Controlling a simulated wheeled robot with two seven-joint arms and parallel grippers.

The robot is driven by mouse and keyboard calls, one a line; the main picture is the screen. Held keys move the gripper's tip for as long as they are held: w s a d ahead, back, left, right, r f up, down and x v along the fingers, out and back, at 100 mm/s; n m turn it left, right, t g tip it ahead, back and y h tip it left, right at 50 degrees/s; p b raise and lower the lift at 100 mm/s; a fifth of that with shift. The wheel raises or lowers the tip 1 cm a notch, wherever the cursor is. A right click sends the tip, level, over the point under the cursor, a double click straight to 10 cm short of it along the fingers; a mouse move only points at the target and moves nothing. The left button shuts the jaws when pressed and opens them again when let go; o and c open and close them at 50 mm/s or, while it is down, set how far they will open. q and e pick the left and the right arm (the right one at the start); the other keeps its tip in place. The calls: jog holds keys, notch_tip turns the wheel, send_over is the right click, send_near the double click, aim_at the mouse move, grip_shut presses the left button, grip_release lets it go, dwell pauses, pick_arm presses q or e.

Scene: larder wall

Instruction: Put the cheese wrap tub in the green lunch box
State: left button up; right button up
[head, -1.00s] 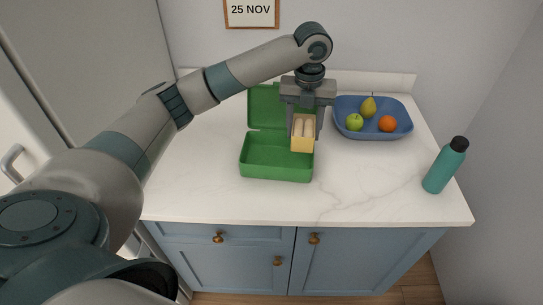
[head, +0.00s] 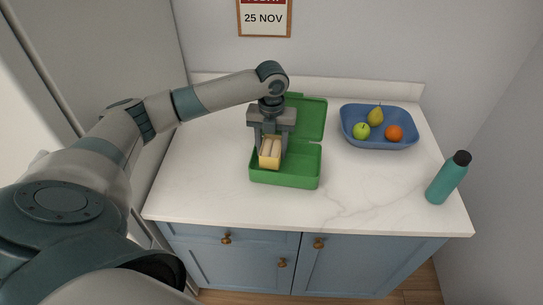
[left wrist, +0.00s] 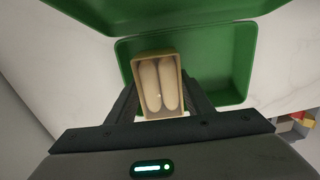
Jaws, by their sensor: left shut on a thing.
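The cheese wrap tub (head: 270,160) is a small yellow tub with pale rolls in it. My left gripper (head: 270,148) is shut on it, one finger on each side, and holds it upright over the left part of the green lunch box (head: 303,180). The lunch box stands open on the counter with its lid raised at the back. In the left wrist view, the tub (left wrist: 178,103) is between the fingers, and the green box (left wrist: 228,85) shows behind it. I cannot tell whether the tub touches the box floor. My right gripper is not in view.
A blue tray (head: 352,137) with a green apple, a pear and an orange stands at the back right of the white counter (head: 370,190). A teal bottle (head: 447,180) stands near the right edge. The counter left of the box is clear.

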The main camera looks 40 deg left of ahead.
pick_arm(q)
jog(key=shift+f+p, duration=0.35)
notch_tip(320, 180, down, 3)
jog(key=shift+r+p, duration=0.1)
jog(key=shift+p, duration=0.55)
jog(key=shift+f, duration=0.25)
jog(key=shift+f, duration=0.1)
jog(key=o, duration=0.9)
jog(key=shift+c, duration=0.2)
